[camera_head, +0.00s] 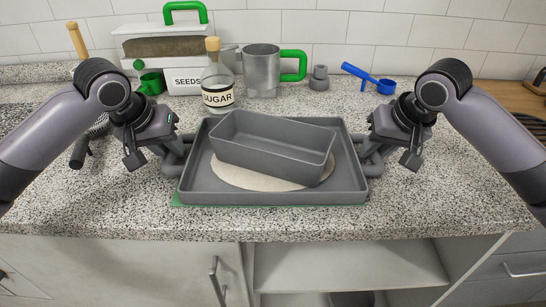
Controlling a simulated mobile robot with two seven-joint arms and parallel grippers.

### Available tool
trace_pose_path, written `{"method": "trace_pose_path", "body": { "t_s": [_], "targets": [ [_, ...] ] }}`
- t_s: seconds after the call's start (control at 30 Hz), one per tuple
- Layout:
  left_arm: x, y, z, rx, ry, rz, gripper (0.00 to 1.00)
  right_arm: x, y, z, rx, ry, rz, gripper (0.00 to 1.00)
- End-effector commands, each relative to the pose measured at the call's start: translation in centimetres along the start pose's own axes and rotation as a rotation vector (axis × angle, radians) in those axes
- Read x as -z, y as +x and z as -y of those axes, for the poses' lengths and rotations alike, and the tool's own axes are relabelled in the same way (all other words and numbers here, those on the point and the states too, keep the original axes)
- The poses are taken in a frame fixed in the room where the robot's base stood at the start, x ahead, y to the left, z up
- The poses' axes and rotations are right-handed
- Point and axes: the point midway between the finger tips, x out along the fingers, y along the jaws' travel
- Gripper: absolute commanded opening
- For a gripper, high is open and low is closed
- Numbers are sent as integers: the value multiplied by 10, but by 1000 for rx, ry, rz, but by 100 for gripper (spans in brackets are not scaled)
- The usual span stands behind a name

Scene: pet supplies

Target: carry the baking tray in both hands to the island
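The grey baking tray (190,182) sits on the speckled counter with its front edge close to the counter's front edge. A round beige disc (240,175) lies in it. A grey rectangular loaf pan (270,150) rests on the disc, slightly turned. My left gripper (174,156) is at the tray's left side and my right gripper (372,156) is at its right side. Both are at the tray's side edges. The fingertips blend with the grey tray sides, so I cannot tell whether they are closed on it.
A sugar jar (218,97), a seeds box (184,80), a metal jug with green handle (262,72), a green cup (151,83) and a blue scoop (368,77) stand behind the tray. A green mat (270,206) shows under its front edge. An open shelf (345,265) is below.

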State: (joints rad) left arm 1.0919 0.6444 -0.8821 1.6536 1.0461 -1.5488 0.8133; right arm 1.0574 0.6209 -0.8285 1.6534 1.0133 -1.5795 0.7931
Motion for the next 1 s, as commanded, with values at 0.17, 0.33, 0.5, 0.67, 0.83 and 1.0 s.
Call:
{"method": "trace_pose_path", "body": {
  "t_s": [0.17, 0.33, 0.5, 0.67, 0.83, 1.0],
  "targets": [
    [1, -2, 0, -2, 0, -3, 0, 1, -2, 0, 2, 0, -4, 0],
    [2, -4, -1, -2, 0, -3, 0, 2, -4, 1, 2, 0, -4, 0],
    [5, -10, -2, -2, 0, -3, 0, 5, -10, 2, 2, 0, -4, 0],
    [9, -21, -4, -2, 0, -3, 0, 9, -21, 4, 2, 0, -4, 0],
    [14, -34, -7, -2, 0, -3, 0, 15, -34, 7, 2, 0, -4, 0],
    [19, -44, -9, -1, 0, -3, 0, 19, -44, 9, 1, 0, -4, 0]
  ]
}}
